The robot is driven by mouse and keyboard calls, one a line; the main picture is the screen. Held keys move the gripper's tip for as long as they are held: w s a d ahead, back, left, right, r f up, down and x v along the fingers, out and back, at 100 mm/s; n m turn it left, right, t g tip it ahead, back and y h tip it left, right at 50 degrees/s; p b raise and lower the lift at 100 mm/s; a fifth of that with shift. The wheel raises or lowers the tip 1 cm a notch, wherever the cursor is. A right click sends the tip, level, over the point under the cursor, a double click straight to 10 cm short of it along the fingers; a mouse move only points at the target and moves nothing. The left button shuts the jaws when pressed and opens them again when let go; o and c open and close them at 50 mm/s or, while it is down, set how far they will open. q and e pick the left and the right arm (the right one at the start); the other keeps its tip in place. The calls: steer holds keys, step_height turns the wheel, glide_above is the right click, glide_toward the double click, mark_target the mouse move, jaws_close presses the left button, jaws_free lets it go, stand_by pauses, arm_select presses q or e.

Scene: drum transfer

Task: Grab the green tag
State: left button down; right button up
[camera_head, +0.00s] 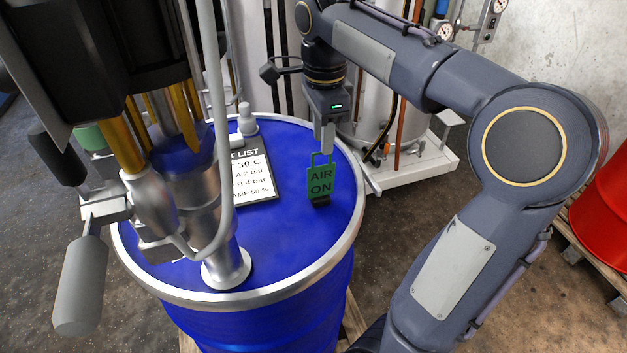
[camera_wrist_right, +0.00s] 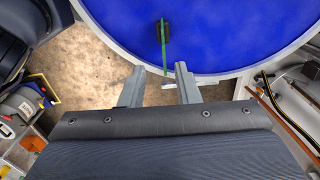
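The green tag (camera_head: 320,180) reads "AIR ON" and stands upright in a small black base (camera_head: 321,201) on the blue drum lid (camera_head: 285,235). It has a loop handle at its top. My right gripper (camera_head: 325,147) points down right at this handle. In the right wrist view the tag (camera_wrist_right: 164,48) shows edge-on as a thin green strip, its near end close to the gap between the open fingers (camera_wrist_right: 161,72). The fingers stand apart and do not grip it. My left gripper is not in view.
A printed list board (camera_head: 255,178) lies on the lid left of the tag. A metal pump tube (camera_head: 225,265) with valves rises from the lid at the left. A white platform (camera_head: 415,165) stands behind the drum. A red drum (camera_head: 605,215) is at the far right.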

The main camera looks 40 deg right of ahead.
mark_target(321, 178)
steer(key=f, duration=0.7)
steer(key=shift+w+p, duration=0.25)
steer(key=shift+p, duration=0.05)
jaws_close()
